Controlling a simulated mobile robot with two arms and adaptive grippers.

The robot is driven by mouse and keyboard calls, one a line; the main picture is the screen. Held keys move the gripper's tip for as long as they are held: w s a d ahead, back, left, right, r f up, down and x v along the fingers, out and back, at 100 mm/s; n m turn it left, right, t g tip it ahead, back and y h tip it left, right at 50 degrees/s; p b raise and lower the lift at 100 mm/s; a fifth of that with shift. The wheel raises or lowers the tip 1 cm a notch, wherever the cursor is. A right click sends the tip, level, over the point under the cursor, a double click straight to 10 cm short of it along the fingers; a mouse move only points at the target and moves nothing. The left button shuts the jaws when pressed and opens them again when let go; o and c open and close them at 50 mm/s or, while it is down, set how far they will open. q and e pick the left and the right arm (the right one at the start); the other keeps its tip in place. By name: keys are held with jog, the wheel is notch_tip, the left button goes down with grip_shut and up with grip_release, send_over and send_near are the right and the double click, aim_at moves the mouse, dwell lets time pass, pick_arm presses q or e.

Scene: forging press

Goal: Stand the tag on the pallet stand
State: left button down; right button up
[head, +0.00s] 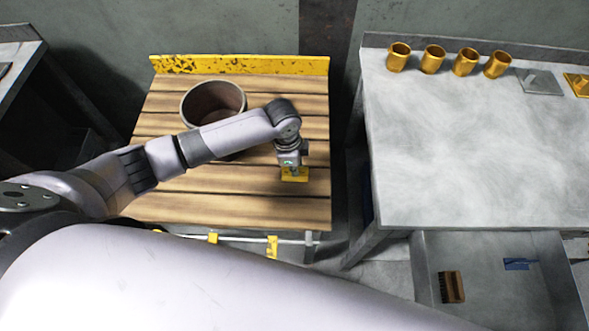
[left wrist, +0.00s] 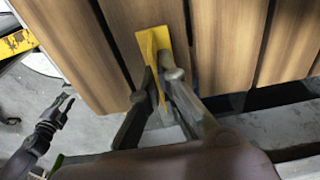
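The yellow tag (left wrist: 168,43) stands on the wooden boards of the pallet stand (head: 230,208), its flat base down and its thin plate upright. In the head view the tag (head: 293,174) is near the right end of the boards, partly hidden by my left gripper (head: 292,168). In the left wrist view the fingers of my left gripper (left wrist: 161,76) are apart on either side of the upright plate, with small gaps showing. My right gripper (left wrist: 65,101) shows small and dark over the floor, its fingers apart and empty.
A round brown pot (head: 212,100) stands on the boards behind my left forearm. A yellow rail (head: 240,64) edges the back. To the right, across a gap, a grey table (head: 470,150) holds several brass cups; an open drawer below holds a brush (head: 452,287).

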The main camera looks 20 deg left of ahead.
aim_at(289, 176)
pick_arm(q)
jog(key=shift+f, duration=0.85)
jog(key=shift+f, duration=0.15)
jog(key=c, duration=1.8)
grip_release()
pick_arm(e)
jog(key=shift+a, duration=0.35)
pick_arm(q)
jog(key=r, duration=0.4)
jog(key=a+r, duration=0.1)
jog(key=r, duration=0.7)
jog(key=shift+s+a+r, duration=0.15)
jog(key=shift+s+a, duration=0.05)
pick_arm(e)
jog(key=shift+d, duration=0.25)
pick_arm(q)
jog(key=shift+s, duration=0.1)
pick_arm(e)
jog(key=shift+s, duration=0.1)
